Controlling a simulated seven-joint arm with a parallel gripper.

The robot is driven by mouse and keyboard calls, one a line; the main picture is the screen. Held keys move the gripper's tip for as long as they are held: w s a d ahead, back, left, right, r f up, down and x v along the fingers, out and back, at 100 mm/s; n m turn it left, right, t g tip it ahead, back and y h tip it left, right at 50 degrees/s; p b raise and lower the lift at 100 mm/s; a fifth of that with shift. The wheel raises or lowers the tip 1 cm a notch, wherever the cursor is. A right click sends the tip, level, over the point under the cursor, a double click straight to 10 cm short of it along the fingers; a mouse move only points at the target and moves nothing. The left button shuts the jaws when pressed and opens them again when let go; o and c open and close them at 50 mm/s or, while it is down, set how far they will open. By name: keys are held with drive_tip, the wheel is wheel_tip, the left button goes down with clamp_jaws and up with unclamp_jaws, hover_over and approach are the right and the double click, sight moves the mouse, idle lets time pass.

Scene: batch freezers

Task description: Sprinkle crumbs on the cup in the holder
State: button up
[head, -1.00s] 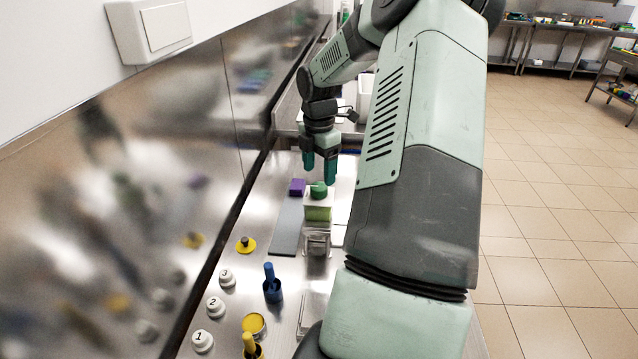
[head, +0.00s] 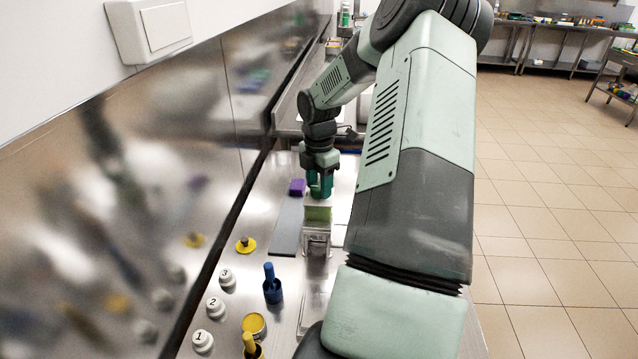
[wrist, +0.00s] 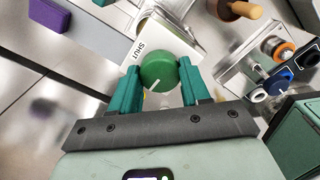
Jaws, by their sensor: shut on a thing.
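My gripper (head: 320,194) is lowered at the far part of the steel counter. I cannot make out a cup or crumbs in the holder.
A purple block (head: 297,187) stands left of my gripper. Nearer are a yellow knob (head: 245,245), a blue handled piece (head: 272,288), a yellow round container (head: 254,325) and numbered white knobs (head: 215,307). A steel wall runs along the left.

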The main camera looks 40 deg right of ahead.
drive_tip(key=shift+m, duration=0.4)
drive_tip(key=shift+c, duration=0.4)
drive_tip(key=m, duration=1.2)
drive_tip(key=shift+m, duration=0.4)
drive_tip(key=m, duration=0.4)
drive_tip(key=shift+w, duration=0.1)
drive_tip(key=shift+m, duration=0.3)
drive_tip(key=o, duration=1.1)
drive_tip(key=shift+c, duration=0.2)
